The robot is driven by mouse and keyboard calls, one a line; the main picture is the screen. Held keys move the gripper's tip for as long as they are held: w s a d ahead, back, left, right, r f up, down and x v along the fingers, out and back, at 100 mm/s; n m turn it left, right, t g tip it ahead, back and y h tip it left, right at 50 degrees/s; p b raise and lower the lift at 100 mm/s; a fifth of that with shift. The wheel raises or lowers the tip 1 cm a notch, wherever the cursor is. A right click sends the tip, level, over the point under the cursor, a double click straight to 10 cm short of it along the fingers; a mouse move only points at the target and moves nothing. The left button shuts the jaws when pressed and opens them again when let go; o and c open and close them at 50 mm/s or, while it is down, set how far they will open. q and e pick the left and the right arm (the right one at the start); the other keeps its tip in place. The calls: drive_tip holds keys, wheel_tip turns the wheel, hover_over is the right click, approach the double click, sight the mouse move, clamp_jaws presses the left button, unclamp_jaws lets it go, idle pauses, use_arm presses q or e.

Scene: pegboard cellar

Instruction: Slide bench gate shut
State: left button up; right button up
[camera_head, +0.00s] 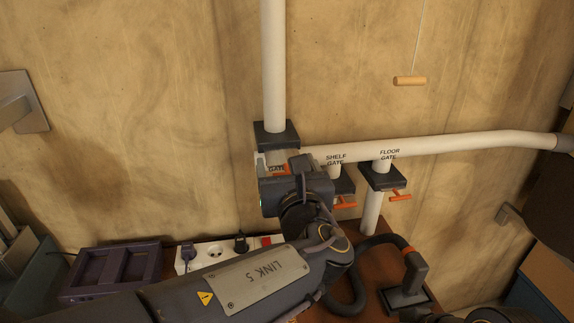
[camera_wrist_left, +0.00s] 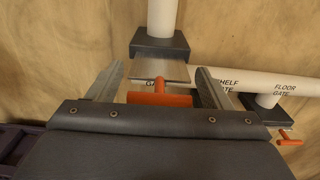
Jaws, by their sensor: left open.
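The bench gate (camera_head: 276,134) is a dark block on the vertical white pipe, and its label is mostly hidden by my left gripper. In the left wrist view the gate block (camera_wrist_left: 160,45) has a metal slide plate (camera_wrist_left: 160,70) sticking out towards me, with an orange handle (camera_wrist_left: 158,98) at its near end. My left gripper (camera_wrist_left: 162,88) is open, its two fingers on either side of the plate and handle, with a gap on each side. In the head view the left gripper (camera_head: 277,168) is in front of the gate. My right gripper is not in view.
The shelf gate (camera_head: 342,184) and floor gate (camera_head: 383,177), with orange handles, are close on the right. A power strip (camera_head: 215,254) and purple tray (camera_head: 112,270) are below left. A black hose (camera_head: 360,287) curves over the bench. A wooden pull handle (camera_head: 409,81) hangs upper right.

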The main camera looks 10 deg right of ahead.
use_arm(q)
drive_tip(key=shift+c, duration=0.2)
drive_tip(key=c, duration=1.1)
drive_tip(key=shift+w, duration=1.55)
drive_tip(key=o, duration=1.1)
drive_tip(key=shift+o, duration=0.2)
drive_tip(key=shift+s, duration=0.1)
drive_tip(key=b, duration=0.2)
approach(285, 163)
drive_tip(key=w, duration=0.4)
drive_tip(key=shift+s, duration=0.15)
